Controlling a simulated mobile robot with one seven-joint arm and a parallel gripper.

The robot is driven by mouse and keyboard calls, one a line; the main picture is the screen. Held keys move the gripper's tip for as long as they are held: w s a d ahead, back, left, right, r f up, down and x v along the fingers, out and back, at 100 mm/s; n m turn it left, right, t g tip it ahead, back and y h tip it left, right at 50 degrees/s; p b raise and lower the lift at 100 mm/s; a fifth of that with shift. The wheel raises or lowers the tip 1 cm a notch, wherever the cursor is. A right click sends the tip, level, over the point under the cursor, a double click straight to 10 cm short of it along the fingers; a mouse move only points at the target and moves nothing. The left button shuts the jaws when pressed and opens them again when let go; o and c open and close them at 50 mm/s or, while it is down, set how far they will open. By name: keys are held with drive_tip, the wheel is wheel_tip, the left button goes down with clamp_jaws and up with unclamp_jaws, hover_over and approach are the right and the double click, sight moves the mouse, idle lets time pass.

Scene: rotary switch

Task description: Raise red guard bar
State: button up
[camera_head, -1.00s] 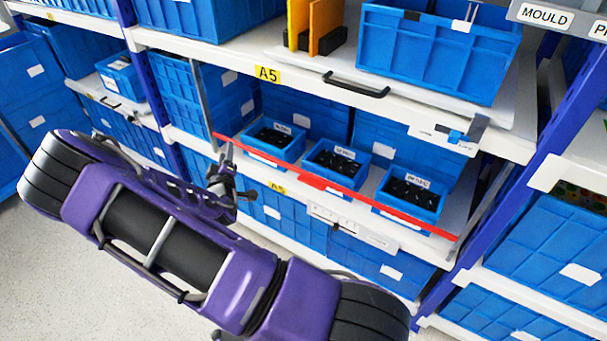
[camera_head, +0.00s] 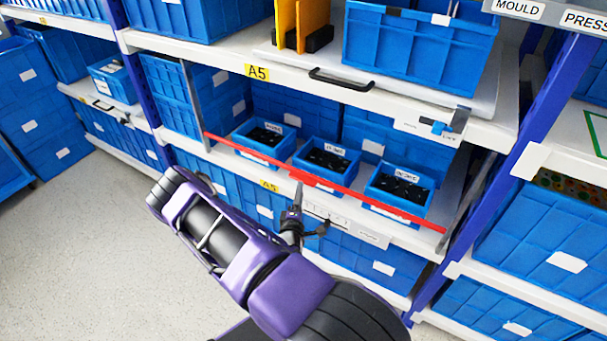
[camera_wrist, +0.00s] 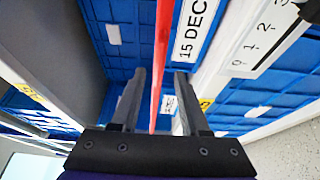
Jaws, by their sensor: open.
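The red guard bar (camera_head: 365,197) runs along the front of a shelf, across three small blue bins, sloping down to the right in the head view. A thicker red piece (camera_head: 301,176) sits near its middle. My gripper (camera_head: 299,187) is just below and in front of this middle part. In the wrist view my gripper (camera_wrist: 160,76) is open, and the red bar (camera_wrist: 162,40) shows lengthwise between its two fingers. The fingers are apart from each other. I cannot tell whether either finger touches the bar.
Blue bins with dark parts (camera_head: 325,160) stand behind the bar. A shelf with a black handle (camera_head: 342,80) is above, with a large blue crate (camera_head: 420,45) on it. A white numbered strip (camera_wrist: 265,35) is close beside my gripper. Grey floor (camera_head: 80,250) is open at left.

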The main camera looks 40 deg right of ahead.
sight(303, 176)
drive_tip(key=x, duration=0.9)
drive_tip(key=shift+w+d+b, duration=0.15)
drive_tip(key=shift+w+b, duration=0.05)
drive_tip(key=shift+b, duration=0.15)
clamp_jaws()
drive_tip(key=shift+f, duration=0.1)
idle(0.8)
